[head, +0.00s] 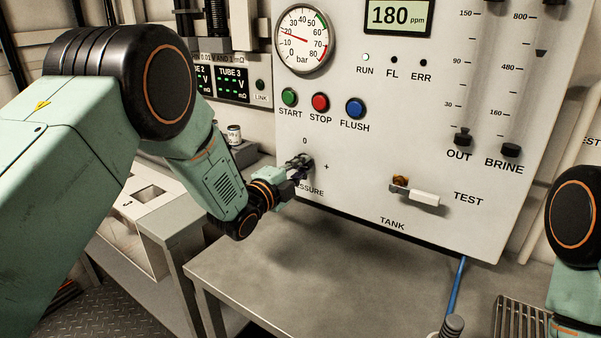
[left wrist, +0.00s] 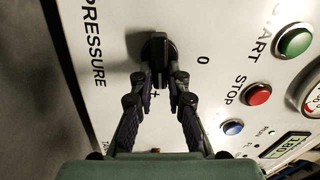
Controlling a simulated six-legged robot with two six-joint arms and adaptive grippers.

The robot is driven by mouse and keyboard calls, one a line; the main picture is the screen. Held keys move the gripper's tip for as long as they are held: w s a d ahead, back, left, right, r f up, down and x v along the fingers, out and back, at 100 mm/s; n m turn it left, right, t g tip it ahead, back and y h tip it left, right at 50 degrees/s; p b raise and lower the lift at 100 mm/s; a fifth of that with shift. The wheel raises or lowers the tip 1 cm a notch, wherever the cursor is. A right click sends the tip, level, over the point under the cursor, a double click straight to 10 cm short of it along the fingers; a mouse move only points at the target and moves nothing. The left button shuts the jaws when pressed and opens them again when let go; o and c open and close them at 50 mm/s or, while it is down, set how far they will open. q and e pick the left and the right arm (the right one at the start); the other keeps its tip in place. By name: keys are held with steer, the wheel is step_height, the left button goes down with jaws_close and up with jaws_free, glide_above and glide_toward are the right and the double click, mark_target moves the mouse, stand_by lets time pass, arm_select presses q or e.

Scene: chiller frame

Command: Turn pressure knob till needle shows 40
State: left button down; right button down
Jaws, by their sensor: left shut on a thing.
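The black pressure knob (left wrist: 157,47) sits on the white panel between the 0 mark and the plus mark, above the word PRESSURE in the head view. My left gripper (left wrist: 163,77) is shut on the knob's raised bar, one finger on each side. In the head view my left gripper (head: 301,163) reaches the panel from the left and hides most of the knob. The round bar gauge (head: 304,39) is at the panel's top left, and its red needle points near 20. My right gripper is out of view.
Green START (head: 289,97), red STOP (head: 320,102) and blue FLUSH (head: 355,108) buttons lie above the knob. The TEST lever (head: 416,194) sticks out to the right. The grey bench top (head: 330,270) below is largely clear. A slotted rack (head: 520,317) is at front right.

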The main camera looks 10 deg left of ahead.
arm_select(q)
steer(key=shift+f+m+b, duration=0.15)
steer(key=shift+m+b, duration=0.3)
steer(key=shift+m, duration=0.35)
steer(key=shift+f+m+b, duration=0.15)
steer(key=shift+m+b, duration=0.25)
steer(key=shift+m, duration=0.4)
steer(key=c, duration=1.3)
jaws_free()
steer(key=v, duration=1.2)
steer(key=shift+s, duration=0.1)
